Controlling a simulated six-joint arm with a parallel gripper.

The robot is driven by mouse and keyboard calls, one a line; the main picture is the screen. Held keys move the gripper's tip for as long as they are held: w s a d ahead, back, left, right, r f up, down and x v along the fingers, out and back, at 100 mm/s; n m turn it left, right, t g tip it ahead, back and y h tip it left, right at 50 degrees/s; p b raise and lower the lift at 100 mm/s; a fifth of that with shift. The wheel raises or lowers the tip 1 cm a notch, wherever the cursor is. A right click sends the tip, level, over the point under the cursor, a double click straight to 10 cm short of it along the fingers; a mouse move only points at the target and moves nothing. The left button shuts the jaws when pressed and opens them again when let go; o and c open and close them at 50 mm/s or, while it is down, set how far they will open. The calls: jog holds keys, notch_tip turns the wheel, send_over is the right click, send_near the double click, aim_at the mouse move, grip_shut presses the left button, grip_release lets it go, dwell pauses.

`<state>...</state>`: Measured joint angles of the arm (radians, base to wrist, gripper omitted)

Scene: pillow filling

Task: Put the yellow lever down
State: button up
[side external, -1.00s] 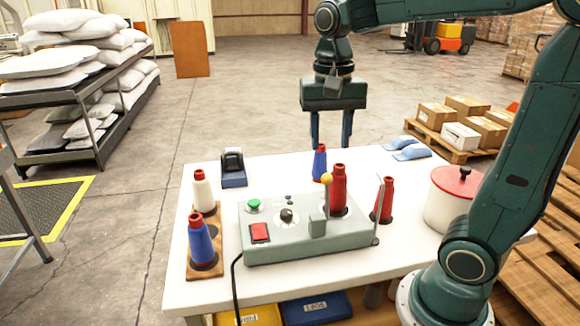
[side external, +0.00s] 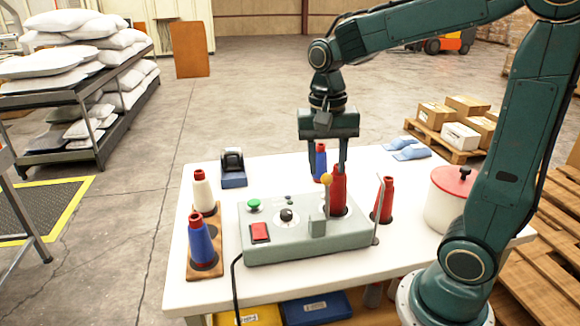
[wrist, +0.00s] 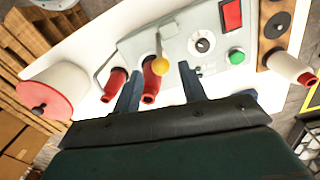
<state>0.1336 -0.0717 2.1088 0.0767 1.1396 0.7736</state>
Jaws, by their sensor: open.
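The yellow lever (side external: 326,180) stands up from the right part of the grey control box (side external: 290,243), its round yellow knob at the top. In the wrist view the yellow knob (wrist: 160,66) shows just beyond and between my fingertips. My gripper (side external: 327,168) is open and points down, just behind and above the knob. Nothing is held between the fingers (wrist: 158,78). Whether a finger touches the lever or a cone, I cannot tell.
A red cone (side external: 338,190) stands close behind the lever, with a blue cone (side external: 320,158) behind it. Another red cone (side external: 387,197) and a thin upright rod (side external: 379,210) are to the right. A white pot (side external: 446,205) stands at the table's right.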

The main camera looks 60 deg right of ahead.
aim_at(327, 182)
notch_tip(327, 182, down, 8)
jog(key=shift+s+d+f, duration=0.1)
jog(key=shift+s, duration=0.05)
dwell(0.3)
grip_shut()
